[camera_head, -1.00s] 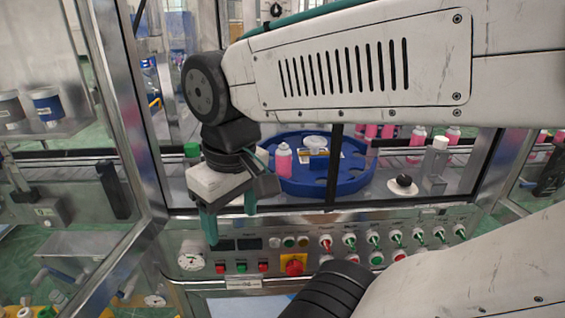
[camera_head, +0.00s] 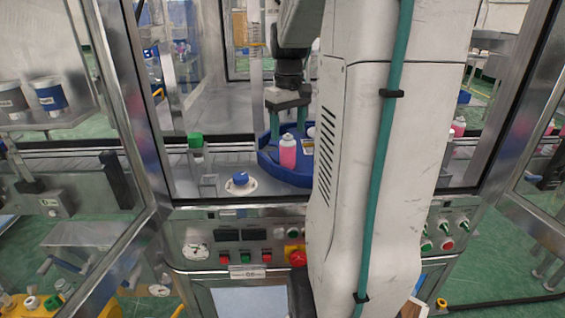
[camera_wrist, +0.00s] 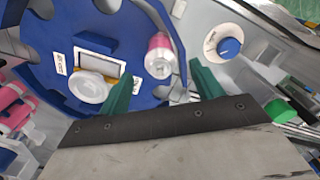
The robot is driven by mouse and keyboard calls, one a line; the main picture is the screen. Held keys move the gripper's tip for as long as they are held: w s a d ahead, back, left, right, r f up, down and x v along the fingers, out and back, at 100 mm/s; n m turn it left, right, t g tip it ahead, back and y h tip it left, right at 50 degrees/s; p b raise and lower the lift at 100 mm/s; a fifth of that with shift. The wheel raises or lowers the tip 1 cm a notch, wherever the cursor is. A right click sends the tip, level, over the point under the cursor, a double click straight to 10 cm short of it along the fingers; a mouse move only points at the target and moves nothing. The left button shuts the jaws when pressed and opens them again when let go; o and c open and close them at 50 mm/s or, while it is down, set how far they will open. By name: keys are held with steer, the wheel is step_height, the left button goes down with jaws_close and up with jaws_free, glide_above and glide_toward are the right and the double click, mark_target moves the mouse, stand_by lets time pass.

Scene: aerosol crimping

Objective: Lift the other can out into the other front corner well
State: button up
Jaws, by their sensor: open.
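A pink can (camera_head: 288,154) with a pale top stands at the front left of the blue round dial (camera_head: 268,163). It also shows in the wrist view (camera_wrist: 158,58). My gripper (camera_head: 287,122) is open and empty, with green fingers pointing down, just above the can. In the wrist view the can appears between and beyond the fingertips (camera_wrist: 160,80), and no contact is visible. I cannot tell which spots are the front corner wells. My arm hides much of the dial and the right side in the head view.
A blue knob on a white round base (camera_head: 240,184) sits left of the can. A green-capped post (camera_head: 196,146) stands farther left. The dial also holds a white round part (camera_wrist: 90,87). Metal frame posts and a control panel (camera_head: 245,245) border the front. Pink cans (camera_head: 458,127) stand at right.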

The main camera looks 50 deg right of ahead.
mark_target(288, 143)
step_height(288, 143, down, 5)
steer(key=shift+f, duration=0.1)
steer(key=c, duration=1.3)
